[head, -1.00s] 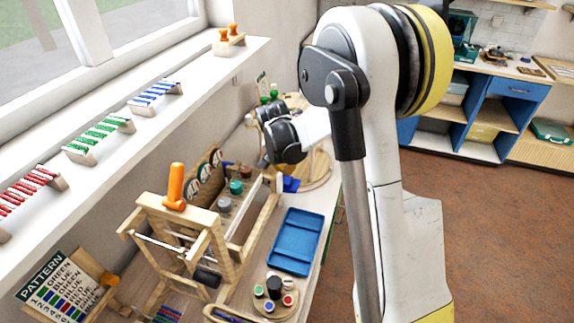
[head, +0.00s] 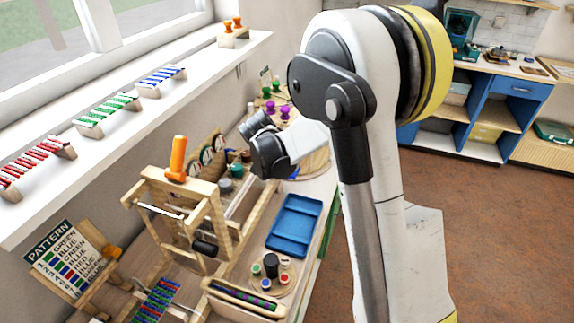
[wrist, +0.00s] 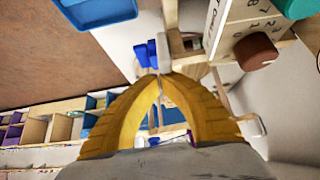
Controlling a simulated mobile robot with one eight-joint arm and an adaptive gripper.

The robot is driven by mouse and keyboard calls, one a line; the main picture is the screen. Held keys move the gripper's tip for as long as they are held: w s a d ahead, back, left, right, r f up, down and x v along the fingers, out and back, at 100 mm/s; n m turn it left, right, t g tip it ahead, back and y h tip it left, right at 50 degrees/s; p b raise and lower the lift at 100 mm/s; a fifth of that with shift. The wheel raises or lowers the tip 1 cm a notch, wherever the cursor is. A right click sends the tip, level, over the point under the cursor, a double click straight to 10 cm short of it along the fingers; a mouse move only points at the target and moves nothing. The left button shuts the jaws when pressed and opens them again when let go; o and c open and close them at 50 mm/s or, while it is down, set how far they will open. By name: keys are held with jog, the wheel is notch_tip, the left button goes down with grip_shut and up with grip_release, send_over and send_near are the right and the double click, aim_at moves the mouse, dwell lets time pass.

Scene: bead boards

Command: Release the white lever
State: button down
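My gripper (wrist: 158,78) shows in the wrist view with two yellow fingers whose tips meet or nearly meet. A small white upright piece (wrist: 163,52), which looks like the white lever, stands just past the tips, beside blue pieces (wrist: 147,52). I cannot tell whether the tips touch it. In the head view my black wrist hides the fingers and the lever. A blue bit (head: 295,173) shows just right of the wrist. The wooden frame (head: 160,180) with an orange handle (head: 177,157) stands to the left.
A blue tray (head: 273,240) lies on the bench in front of my wrist. A round board with coloured spools (head: 270,267) and a bead board (head: 245,297) are nearer. Purple knobs (head: 285,112) stand behind my wrist. A brown knob (wrist: 256,50) is right of my fingers.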

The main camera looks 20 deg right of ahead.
jog(key=s+a+f+t+h+b, duration=0.1)
jog(key=t+h+b, duration=0.1)
jog(key=b, duration=0.1)
jog(key=shift+a, duration=0.3)
jog(key=shift+s+a+t+h+b, duration=0.5)
jog(key=shift+t+h+b, duration=0.1)
jog(key=shift+b, duration=0.3)
jog(key=shift+d+r, duration=0.15)
jog(key=shift+w, duration=0.1)
jog(key=shift+x, duration=0.75)
jog(key=shift+r, duration=0.2)
notch_tip(320, 180, up, 10)
jog(key=shift+f, duration=0.15)
